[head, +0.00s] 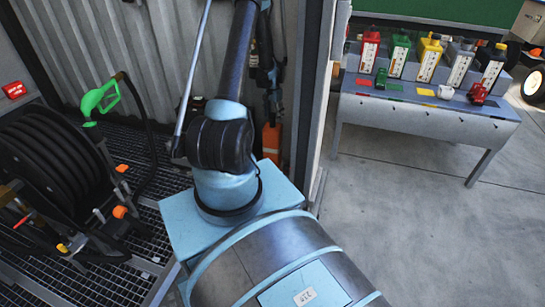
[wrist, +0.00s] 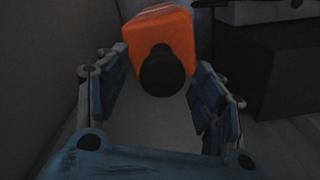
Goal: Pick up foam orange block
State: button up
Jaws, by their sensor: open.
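An orange block-like object (wrist: 165,32) with a round black end facing the camera is at the top middle of the wrist view. My gripper (wrist: 160,82) is open, with its blue fingers to the left and right of the object's near end. I cannot tell whether either finger touches it. Nothing is visibly clamped. In the head view an orange object (head: 271,141) stands low behind my arm, partly hidden; I cannot tell if it is the same one. The gripper cannot be made out in the head view.
A black hose reel (head: 45,165) with a green nozzle (head: 98,98) stands at the left on grating. A corrugated wall (head: 120,45) is behind it. A grey table (head: 430,118) with coloured canisters is at the right. Dark boxes (wrist: 285,70) sit right in the wrist view.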

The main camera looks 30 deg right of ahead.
aim_at(273, 119)
jog(key=shift+w+f, duration=0.1)
jog(key=shift+f, duration=1.75)
grip_shut()
